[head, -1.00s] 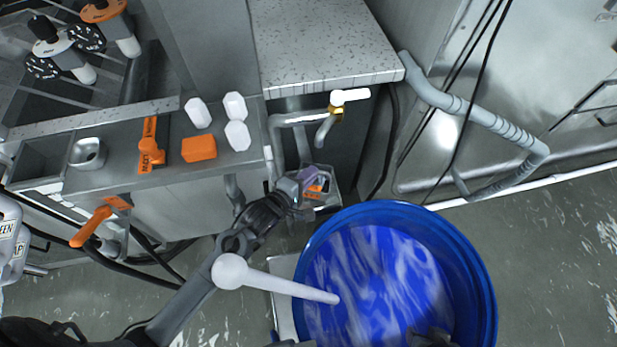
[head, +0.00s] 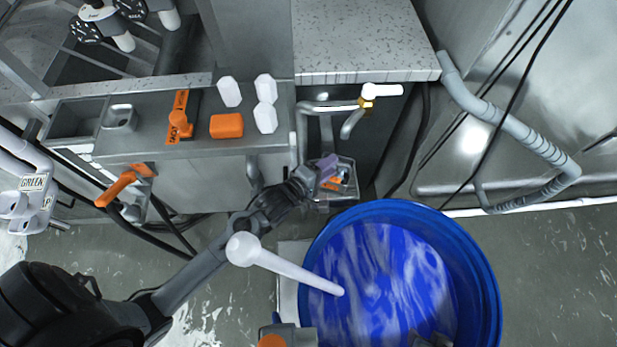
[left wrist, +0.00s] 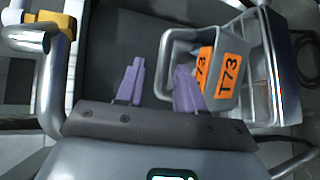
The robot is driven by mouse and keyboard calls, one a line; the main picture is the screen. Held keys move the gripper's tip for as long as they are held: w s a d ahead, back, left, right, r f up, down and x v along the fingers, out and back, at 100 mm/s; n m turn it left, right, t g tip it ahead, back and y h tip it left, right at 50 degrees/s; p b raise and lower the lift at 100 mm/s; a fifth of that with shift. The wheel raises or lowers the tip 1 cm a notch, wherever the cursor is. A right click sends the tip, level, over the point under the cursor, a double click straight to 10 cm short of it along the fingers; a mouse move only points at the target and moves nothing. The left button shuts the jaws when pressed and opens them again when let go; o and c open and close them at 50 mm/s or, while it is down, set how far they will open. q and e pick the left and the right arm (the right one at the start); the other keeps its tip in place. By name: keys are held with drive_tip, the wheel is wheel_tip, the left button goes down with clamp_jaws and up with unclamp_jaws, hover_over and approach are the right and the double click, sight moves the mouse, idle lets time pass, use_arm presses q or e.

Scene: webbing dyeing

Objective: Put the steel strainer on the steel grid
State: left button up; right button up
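My left gripper (head: 325,170) is beside a small steel vessel (head: 346,192) between the counter and the blue drum. In the left wrist view, my left gripper's purple fingers (left wrist: 158,88) are apart. They are at the loop handle of this steel vessel (left wrist: 222,98), which bears orange T73 labels. The handle's near bar shows between the fingers, with no clear grip on it. I take this vessel as the strainer, but no holes show. Metal rods (left wrist: 275,60) stand beside it; I cannot tell whether they are the steel grid. My right gripper does not show clearly.
The blue drum (head: 478,250) of blue liquid stands at front right, with a white paddle (head: 290,270) over its rim. The counter (head: 160,142) holds a steel cup (head: 120,117), orange block (head: 227,126) and white pieces (head: 265,88). A brass-fitted tap (head: 367,98) is above the gripper.

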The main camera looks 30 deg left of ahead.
use_arm(q)
drive_tip(key=p+v, duration=0.1)
drive_tip(key=v, duration=1)
drive_tip(key=shift+p, duration=0.35)
